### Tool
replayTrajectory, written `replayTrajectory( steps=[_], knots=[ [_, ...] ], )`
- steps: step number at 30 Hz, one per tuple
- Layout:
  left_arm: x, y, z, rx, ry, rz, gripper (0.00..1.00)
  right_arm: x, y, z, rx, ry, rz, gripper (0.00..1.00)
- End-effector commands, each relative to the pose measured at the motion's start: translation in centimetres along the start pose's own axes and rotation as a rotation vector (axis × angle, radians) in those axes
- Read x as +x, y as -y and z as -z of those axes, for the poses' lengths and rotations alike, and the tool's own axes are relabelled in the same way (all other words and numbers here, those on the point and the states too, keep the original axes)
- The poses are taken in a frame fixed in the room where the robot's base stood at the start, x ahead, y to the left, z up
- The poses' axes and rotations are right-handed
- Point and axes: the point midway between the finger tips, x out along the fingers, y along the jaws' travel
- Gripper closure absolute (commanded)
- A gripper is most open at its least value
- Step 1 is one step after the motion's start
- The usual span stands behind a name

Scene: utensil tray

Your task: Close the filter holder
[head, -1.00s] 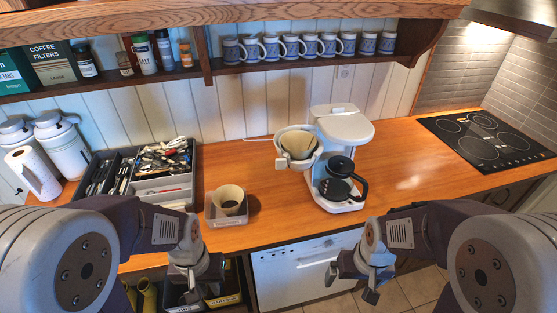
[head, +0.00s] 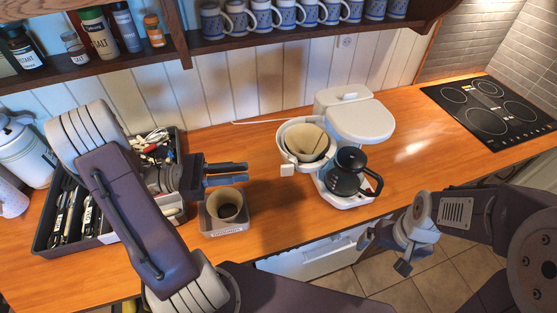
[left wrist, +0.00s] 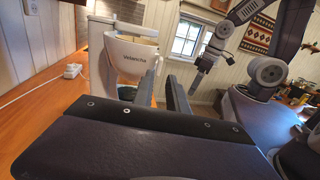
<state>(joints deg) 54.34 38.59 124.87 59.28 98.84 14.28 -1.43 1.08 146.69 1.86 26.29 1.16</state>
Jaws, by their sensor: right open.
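The white filter holder (head: 288,152) is swung out to the left of the coffee maker (head: 358,122), with a brown paper filter (head: 308,142) in it. A small white handle (head: 287,170) sticks out at its front. My left gripper (head: 246,174) is open and empty, left of the holder and apart from it, its fingers pointing right. In the left wrist view the holder (left wrist: 135,58) shows lettering and lies just beyond the open fingers (left wrist: 160,90). My right gripper (head: 384,253) is open and empty, in front of the counter and below its edge.
A black-lidded carafe (head: 346,175) stands in the coffee maker. A small clear tray (head: 224,228) with filters sits below my left gripper. The utensil tray (head: 45,235) is partly behind my left arm. A mug shelf runs above; a cooktop (head: 488,112) is at right.

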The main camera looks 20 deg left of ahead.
Motion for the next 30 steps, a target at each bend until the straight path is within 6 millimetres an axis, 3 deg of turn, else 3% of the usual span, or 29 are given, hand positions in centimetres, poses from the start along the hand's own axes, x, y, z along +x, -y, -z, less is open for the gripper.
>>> replayTrajectory(
  steps=[5,13,18,28,30],
  knots=[
    [0.6,0.1,-0.1,0.000,0.000,0.001,0.82,-0.3,0.0,0.0,0.000,0.000,0.000,0.00],
    [6.1,0.2,-0.3,-0.002,-0.002,0.007,0.82,-1.8,0.0,0.2,0.000,0.000,0.000,0.00],
    [8.5,0.1,-0.1,0.000,-0.003,0.004,0.82,-2.3,0.0,0.2,0.000,0.000,0.000,0.00],
    [9.1,0.1,0.1,0.002,-0.004,0.001,0.82,-2.2,0.0,0.2,0.000,0.000,0.000,0.00],
    [9.1,0.1,0.1,0.002,-0.004,0.001,1.00,-2.2,0.0,0.2,0.000,0.000,0.000,0.00]
  ],
)
